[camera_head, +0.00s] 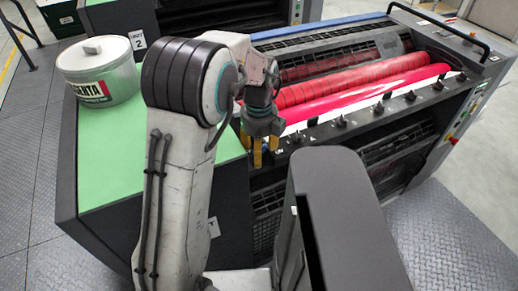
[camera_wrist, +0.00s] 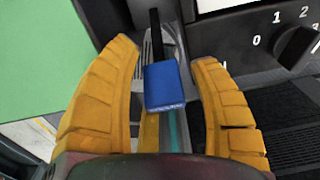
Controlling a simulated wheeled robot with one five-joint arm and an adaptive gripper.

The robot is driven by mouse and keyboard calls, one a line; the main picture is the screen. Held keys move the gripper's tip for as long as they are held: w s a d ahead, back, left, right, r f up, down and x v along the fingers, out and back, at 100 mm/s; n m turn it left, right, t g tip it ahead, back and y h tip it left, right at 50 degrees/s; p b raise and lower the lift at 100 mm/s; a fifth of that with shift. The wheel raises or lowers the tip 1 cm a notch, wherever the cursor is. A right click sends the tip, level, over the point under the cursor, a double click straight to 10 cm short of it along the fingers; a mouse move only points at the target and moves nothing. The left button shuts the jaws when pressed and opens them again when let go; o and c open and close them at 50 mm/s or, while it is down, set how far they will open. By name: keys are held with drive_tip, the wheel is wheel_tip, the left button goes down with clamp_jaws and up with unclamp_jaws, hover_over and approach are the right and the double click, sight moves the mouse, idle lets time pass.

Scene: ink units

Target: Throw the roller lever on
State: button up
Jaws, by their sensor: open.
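The roller lever (camera_wrist: 165,86) shows in the wrist view as a thin black shaft with a blue block-shaped handle, in front of a slotted metal plate. My gripper (camera_wrist: 166,55) is open, with one yellow finger on each side of the blue handle. Gaps show between the handle and both fingers, so it is not gripped. In the head view my gripper (camera_head: 259,152) points down at the near left end of the press, beside the green-topped cabinet. The lever cannot be made out clearly there behind my fingers and arm.
A numbered black knob (camera_wrist: 297,46) sits right of the lever. The press has red rollers (camera_head: 345,85) and a row of black knobs along its near edge. A white magenta ink can (camera_head: 98,72) stands on the green cabinet top (camera_head: 108,150), which is otherwise mostly clear.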

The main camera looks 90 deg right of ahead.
drive_tip(key=shift+s+d+r, duration=0.1)
drive_tip(key=shift+r, duration=0.45)
wheel_tip(320, 180, up, 11)
idle(0.4)
idle(0.7)
